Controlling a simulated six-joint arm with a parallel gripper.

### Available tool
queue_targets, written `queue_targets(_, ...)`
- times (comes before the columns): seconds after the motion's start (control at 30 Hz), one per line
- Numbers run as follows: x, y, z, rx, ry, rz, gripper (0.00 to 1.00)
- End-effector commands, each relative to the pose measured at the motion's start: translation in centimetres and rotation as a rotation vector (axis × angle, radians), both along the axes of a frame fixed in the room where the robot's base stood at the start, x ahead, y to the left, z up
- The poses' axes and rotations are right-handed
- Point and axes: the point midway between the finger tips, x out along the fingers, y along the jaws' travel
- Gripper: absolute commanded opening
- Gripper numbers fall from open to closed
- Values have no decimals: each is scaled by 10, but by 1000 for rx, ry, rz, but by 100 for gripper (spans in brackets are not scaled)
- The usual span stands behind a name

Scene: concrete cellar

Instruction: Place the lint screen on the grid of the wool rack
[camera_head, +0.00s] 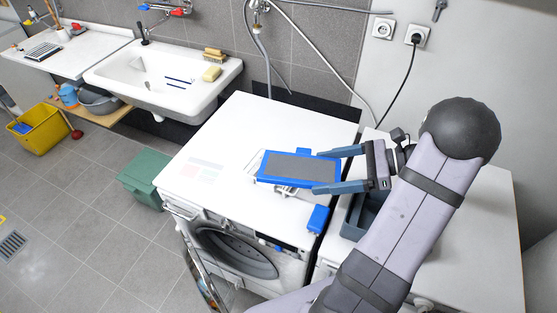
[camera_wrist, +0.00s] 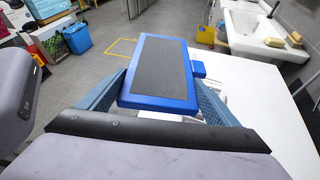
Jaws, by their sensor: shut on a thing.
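The lint screen (camera_head: 298,167) is a flat blue frame with a grey panel and a small blue tab on its far long side. It is roughly level over the white top of the washing machine (camera_head: 225,125). My gripper (camera_head: 324,170) is shut on its right end, one finger along each long side. In the wrist view the screen (camera_wrist: 161,65) points away between the fingers. The wool rack (camera_head: 285,191) is pale and mostly hidden beneath the screen; only bits of its edge show. I cannot tell whether screen and rack touch.
A blue block (camera_head: 318,218) sits at the washer's front right edge. A blue-grey bin (camera_head: 357,217) stands to the right, partly behind my arm. A white sink (camera_head: 160,75) with a sponge and brush is at the back left.

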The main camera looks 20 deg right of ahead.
Motion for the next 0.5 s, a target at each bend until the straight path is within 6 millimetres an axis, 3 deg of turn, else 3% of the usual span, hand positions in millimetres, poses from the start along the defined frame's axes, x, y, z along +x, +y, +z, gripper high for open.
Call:
queue_targets(0.03,9,26,15,1,-2,36,59)
queue_targets(0.1,20,57,23,-1,-6,55,59)
queue_targets(0.3,52,135,42,-7,-17,3,59)
queue_targets(0.5,74,166,39,-15,-22,-164,59)
